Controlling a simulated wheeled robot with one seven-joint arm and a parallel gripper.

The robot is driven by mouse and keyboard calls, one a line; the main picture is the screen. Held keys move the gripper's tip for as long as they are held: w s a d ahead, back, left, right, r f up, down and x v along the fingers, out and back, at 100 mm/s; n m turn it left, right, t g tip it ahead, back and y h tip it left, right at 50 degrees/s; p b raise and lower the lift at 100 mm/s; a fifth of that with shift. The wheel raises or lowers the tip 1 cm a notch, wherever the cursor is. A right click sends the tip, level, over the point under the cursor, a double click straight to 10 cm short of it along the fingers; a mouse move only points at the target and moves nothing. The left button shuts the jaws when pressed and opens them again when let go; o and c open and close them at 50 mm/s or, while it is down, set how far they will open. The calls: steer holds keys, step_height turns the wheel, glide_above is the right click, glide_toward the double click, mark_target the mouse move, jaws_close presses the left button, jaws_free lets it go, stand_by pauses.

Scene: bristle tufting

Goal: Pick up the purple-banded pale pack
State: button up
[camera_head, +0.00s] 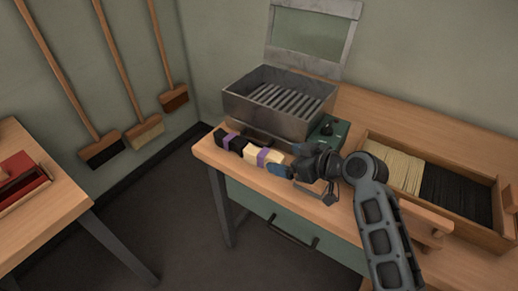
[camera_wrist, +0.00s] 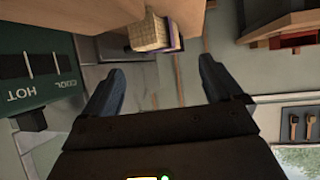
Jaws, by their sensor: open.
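The purple-banded pale pack (camera_head: 250,153) lies near the front left edge of the wooden bench, just below the metal box. In the wrist view its pale block (camera_wrist: 149,33) and purple band (camera_wrist: 176,38) show at the top, beyond my fingertips. My gripper (camera_head: 276,170) is open just to the right of the pack, its blue fingers close to the pack's right end. In the wrist view my gripper (camera_wrist: 160,78) has its fingers wide apart with nothing between them. A dark pack with a purple band (camera_head: 226,140) lies left of the pale one.
A metal box with slats (camera_head: 236,105) and a raised lid stands behind the packs. A green control box (camera_head: 335,125) stands beside it, marked HOT and COOL in the wrist view (camera_wrist: 25,75). A wooden tray (camera_head: 488,236) holds pale and black bristles at right.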

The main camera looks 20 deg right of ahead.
mark_target(265, 153)
steer(key=p+x, duration=0.1)
steer(key=x, duration=0.6)
steer(key=shift+w, duration=0.4)
steer(key=c, duration=1.2)
steer(key=shift+r, duration=0.1)
